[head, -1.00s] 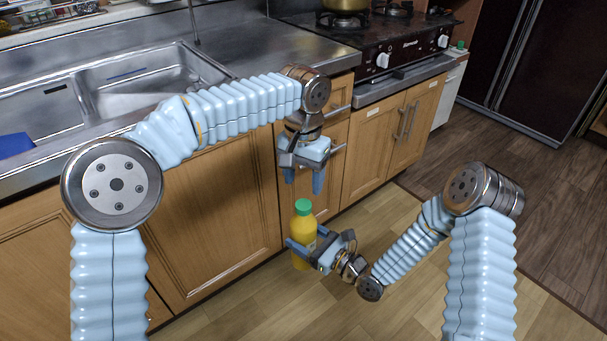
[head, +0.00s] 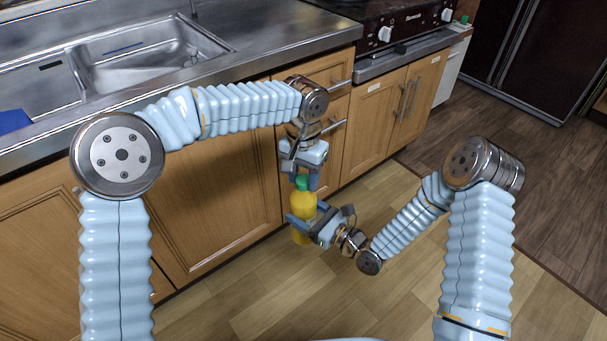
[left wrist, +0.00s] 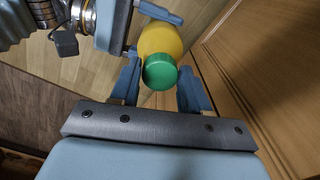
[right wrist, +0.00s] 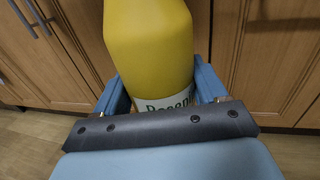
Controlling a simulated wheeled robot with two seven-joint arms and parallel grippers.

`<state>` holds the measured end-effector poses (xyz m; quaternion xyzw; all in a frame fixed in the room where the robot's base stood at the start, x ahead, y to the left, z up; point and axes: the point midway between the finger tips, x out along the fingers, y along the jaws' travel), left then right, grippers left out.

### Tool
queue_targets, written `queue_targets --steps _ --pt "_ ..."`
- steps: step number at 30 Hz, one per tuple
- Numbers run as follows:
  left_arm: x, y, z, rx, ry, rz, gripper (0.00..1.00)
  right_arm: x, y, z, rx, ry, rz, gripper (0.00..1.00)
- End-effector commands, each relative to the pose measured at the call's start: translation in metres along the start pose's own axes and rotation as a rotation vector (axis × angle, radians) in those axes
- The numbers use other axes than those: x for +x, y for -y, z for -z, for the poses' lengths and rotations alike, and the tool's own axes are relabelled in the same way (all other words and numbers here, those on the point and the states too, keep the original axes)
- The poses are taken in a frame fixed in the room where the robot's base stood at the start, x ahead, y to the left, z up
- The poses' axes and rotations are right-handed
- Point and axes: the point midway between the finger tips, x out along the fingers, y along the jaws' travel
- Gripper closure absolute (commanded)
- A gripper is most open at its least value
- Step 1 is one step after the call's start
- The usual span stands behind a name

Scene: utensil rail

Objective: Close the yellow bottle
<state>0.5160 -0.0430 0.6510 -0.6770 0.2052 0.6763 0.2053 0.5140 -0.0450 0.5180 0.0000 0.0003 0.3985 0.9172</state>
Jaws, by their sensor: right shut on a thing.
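The yellow bottle (head: 303,211) stands upright in front of the wooden cabinets, held off the floor. It also shows in the left wrist view (left wrist: 160,40) and the right wrist view (right wrist: 150,45), where part of a white label shows. Its green cap (left wrist: 160,72) is on top; I cannot tell how tightly it sits. My right gripper (head: 303,222) is shut on the bottle's body from the side. My left gripper (head: 306,185) points down from above, with its open fingers on either side of the cap. Small gaps seem to show between cap and fingers.
Wooden cabinets (head: 215,215) stand close behind the bottle, with a drawer handle (head: 338,122) near my left gripper. The steel counter with a sink (head: 150,55) lies above them. The floor (head: 270,290) in front is clear.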

Motion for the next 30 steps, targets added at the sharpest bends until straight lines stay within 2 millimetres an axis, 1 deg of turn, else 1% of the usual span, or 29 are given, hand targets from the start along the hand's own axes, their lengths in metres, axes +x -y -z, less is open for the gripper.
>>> queue_targets --steps 1,8,14,15,19,20,27,30 --pt "-0.0002 0.0 0.0 0.0 0.0 0.0 0.62 0.0002 0.0 -0.0006 0.0 0.002 0.0 1.0" --pt "-0.0003 0.0001 0.0 0.0 0.0 0.0 0.98 0.0002 0.0 -0.0006 0.0 0.001 0.0 1.0" --pt "-0.0004 0.0002 0.0 0.003 0.0 0.0 0.98 0.0002 0.0 -0.0005 0.0 0.001 0.0 1.0" --pt "-0.0004 0.0002 0.0 0.003 0.0 0.0 0.55 0.0002 0.0 -0.0005 0.0 0.001 0.0 1.0" --pt "-0.0004 0.0002 0.0 0.003 0.0 0.0 0.35 0.0002 0.0 -0.0005 0.0 0.001 0.0 1.0" --pt "-0.0004 0.0002 0.0 0.003 0.0 0.0 0.32 0.0002 0.0 -0.0005 0.0 0.001 0.0 1.0" --pt "-0.0005 0.0001 0.0 0.003 0.0 0.0 0.32 0.0002 0.0 -0.0006 0.0 0.001 0.0 1.0" --pt "-0.004 0.0002 0.0003 0.003 -0.001 0.0 0.32 0.0002 0.0 -0.0006 0.0 0.002 0.0 1.0"
